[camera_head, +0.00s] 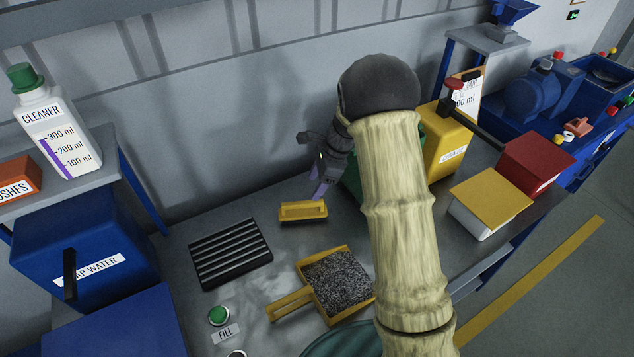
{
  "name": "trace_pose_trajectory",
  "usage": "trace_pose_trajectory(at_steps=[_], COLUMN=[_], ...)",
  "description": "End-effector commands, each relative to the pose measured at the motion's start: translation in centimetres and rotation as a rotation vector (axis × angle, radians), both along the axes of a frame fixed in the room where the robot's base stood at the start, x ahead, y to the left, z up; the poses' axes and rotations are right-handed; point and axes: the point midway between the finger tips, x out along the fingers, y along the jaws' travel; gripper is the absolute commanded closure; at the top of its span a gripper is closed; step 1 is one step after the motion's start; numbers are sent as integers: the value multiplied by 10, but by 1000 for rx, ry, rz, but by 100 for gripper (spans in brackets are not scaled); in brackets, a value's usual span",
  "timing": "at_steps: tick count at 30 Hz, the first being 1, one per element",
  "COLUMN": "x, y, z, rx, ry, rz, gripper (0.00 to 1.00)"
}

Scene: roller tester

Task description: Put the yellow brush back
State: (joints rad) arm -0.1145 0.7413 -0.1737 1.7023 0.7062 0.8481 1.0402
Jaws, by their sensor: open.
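The yellow brush (303,212) lies on the grey metal worktop, behind a yellow scoop-like pan (282,305) filled with dark grey granules. My gripper (318,190) is open and empty, with its purple-grey fingers pointing down just behind and right of the brush. I cannot tell whether a finger touches the brush. An orange box (20,178) with a label ending in "USHES" sits on the left shelf, cut off by the picture edge.
A dark ribbed rack (230,253) lies left of the pan. Yellow (447,150) and red (536,163) containers stand at right. My arm hides part of the worktop.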

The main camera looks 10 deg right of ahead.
Motion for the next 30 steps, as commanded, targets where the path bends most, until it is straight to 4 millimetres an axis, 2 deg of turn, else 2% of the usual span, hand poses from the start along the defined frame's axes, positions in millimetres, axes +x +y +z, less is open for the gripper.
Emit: trace_pose_trajectory(at_steps=[5,8,21,30], x=[-9,-24,-130,-204], y=[-3,-11,-53,-72], z=[7,17,67,85], rx=[-19,-52,-276,-430], ry=[-24,-64,-307,-443], rz=[52,140,797,1301], gripper=[41,41,41,41])
